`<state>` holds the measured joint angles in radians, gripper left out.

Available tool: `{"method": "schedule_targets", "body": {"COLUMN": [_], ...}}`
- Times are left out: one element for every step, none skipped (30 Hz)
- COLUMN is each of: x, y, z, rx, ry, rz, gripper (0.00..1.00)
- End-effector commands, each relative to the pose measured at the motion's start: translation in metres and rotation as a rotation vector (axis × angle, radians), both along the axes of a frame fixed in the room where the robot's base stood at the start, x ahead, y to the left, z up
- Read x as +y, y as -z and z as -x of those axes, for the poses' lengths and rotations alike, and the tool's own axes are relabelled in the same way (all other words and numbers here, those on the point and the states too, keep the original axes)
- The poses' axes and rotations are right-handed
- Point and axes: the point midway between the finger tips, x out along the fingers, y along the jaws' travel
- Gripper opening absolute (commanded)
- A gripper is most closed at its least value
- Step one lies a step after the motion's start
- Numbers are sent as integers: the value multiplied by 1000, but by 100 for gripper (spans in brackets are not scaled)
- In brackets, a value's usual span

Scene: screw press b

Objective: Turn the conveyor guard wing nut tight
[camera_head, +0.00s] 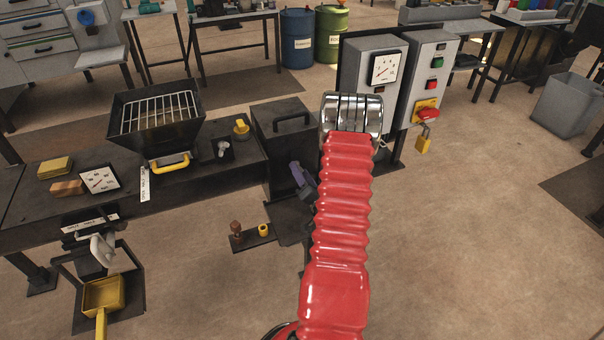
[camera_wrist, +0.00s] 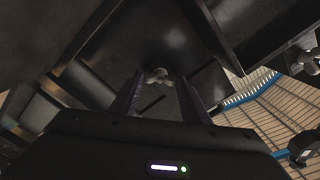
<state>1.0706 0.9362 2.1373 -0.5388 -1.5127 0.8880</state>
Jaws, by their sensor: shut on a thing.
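The wing nut (camera_wrist: 157,75), small and pale grey, shows in the wrist view between the tips of my two purple-dark fingers. My gripper (camera_wrist: 159,84) is shut on it. The dark surfaces around it are in shadow, so its exact angle and how far it is turned are hard to tell. In the head view my gripper (camera_head: 302,182) is a purple and dark shape low beside a dark box (camera_head: 286,150) with a handle on top. The held nut is hidden in that view.
In the wrist view a slatted belt (camera_wrist: 275,105) with a blue edge lies at right, near dark metal parts. In the head view a dark bench (camera_head: 215,185) carries a grated hopper (camera_head: 160,118). Grey control cabinets (camera_head: 420,80) stand behind my red arm. Open floor lies at right.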

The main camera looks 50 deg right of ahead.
Motion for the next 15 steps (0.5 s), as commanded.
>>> {"method": "schedule_targets", "body": {"x": [-5, -5, -6, -6, -6, -6, -6, -6, -6, -6, -6, -6, -6, -6, -6], "y": [-2, -2, -2, -2, -2, -2, -2, -2, -2, -2, -2, -2, -2, -2, -2], "z": [3, 3, 3, 3, 3, 3, 3, 3, 3, 3, 3, 3, 3, 3, 3], "rx": [-10, -13, -16, -18, -20, -21, -22, -22, -22, -22, -22, -22, -22, -22, -21], "ry": [13, 13, 14, 14, 14, 14, 14, 14, 14, 14, 14, 14, 14, 14, 14], "rz": [-5, -10, -16, -20, -23, -26, -27, -27, -27, -28, -28, -28, -28, -28, -27], "gripper": [20, 20, 20, 20, 20, 20, 20, 20, 20, 20, 20, 20, 20, 20, 20]}}
